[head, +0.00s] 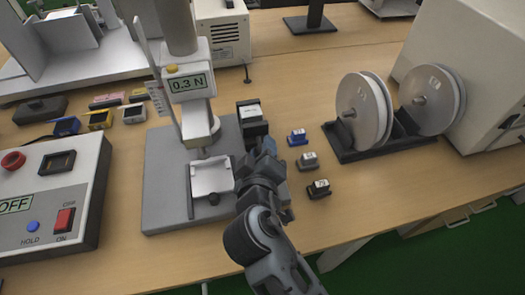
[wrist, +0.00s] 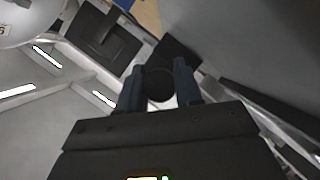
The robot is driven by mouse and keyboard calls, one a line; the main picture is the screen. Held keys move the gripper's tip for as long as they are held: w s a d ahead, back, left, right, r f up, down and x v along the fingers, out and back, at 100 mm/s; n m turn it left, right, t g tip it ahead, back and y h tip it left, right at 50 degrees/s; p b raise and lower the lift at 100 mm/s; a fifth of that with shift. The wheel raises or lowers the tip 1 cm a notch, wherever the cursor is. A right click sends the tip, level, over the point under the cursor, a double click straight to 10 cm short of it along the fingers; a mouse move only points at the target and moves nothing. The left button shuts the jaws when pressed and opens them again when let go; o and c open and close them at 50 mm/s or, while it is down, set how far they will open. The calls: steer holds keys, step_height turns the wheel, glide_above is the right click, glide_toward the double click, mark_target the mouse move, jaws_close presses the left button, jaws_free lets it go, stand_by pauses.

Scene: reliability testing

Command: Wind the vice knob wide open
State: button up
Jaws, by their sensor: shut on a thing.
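The small white vice (head: 211,178) stands on the grey base plate of a force tester, below its probe. In the wrist view, a dark round knob (wrist: 160,86), the vice knob, sits between the two fingers of my gripper (wrist: 158,76), which are shut on it. In the head view, my gripper (head: 240,185) reaches the right side of the vice from the lower right. My wrist hides most of the fingers and their contact there. How far the vice jaws are apart is hard to tell.
The tester's display (head: 188,83) reads 0.3 N. A control box (head: 45,205) with a red switch stands at left. Several small coloured blocks lie at back left, others (head: 308,161) right of my wrist. A two-disc stand (head: 375,152) is further right. Bare table lies between.

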stand_by(0.4)
steer(key=o, duration=1)
steer(key=shift+s, duration=0.1)
steer(key=v, duration=0.7)
steer(key=shift+s+r, duration=0.1)
steer(key=shift+s, duration=0.15)
